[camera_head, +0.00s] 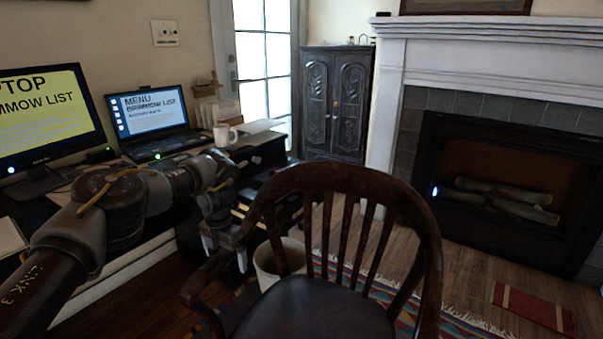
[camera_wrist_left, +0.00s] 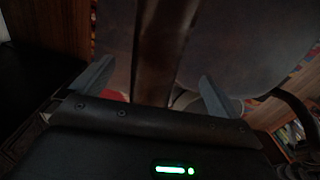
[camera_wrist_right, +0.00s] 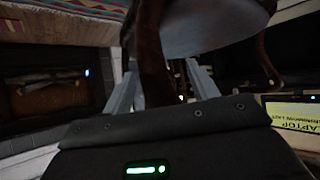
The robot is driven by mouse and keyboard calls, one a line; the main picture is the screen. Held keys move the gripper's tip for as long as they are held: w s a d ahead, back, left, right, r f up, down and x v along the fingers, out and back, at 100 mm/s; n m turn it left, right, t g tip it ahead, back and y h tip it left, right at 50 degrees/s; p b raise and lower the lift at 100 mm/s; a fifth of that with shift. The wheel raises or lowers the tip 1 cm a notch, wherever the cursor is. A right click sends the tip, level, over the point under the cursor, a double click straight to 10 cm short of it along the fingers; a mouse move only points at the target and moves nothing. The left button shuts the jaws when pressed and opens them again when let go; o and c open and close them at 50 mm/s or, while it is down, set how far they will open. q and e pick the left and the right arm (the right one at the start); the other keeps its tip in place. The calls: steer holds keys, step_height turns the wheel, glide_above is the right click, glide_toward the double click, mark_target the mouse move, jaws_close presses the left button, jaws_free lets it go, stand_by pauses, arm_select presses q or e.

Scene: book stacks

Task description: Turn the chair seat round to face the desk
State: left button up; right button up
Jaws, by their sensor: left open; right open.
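The dark wooden chair has a curved, spindled backrest (camera_head: 345,178) on the far side. Its dark round seat (camera_head: 312,312) is at the bottom of the head view, its front toward me. The desk (camera_head: 262,150) is to its left. My left gripper (camera_head: 226,258) is open at the chair's left armrest (camera_head: 203,282). In the left wrist view a dark wooden bar (camera_wrist_left: 157,45) lies between its open fingers (camera_wrist_left: 150,92). My right gripper is outside the head view. In the right wrist view its open fingers (camera_wrist_right: 162,92) straddle a dark wooden chair part (camera_wrist_right: 152,65), with the seat (camera_wrist_right: 205,25) beyond.
A pale bin (camera_head: 272,268) stands behind the chair's left arm. A laptop (camera_head: 150,118), monitor (camera_head: 45,120) and mug (camera_head: 223,134) are on the desk. A fireplace (camera_head: 500,185) is to the right, a dark cabinet (camera_head: 335,100) at the back. A striped rug (camera_head: 385,292) lies behind the chair.

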arm_select(q)
step_height(320, 180, up, 10)
steer(key=p, duration=1)
steer(key=shift+r+p, duration=0.1)
steer(key=shift+p, duration=0.25)
steer(key=shift+a, duration=0.1)
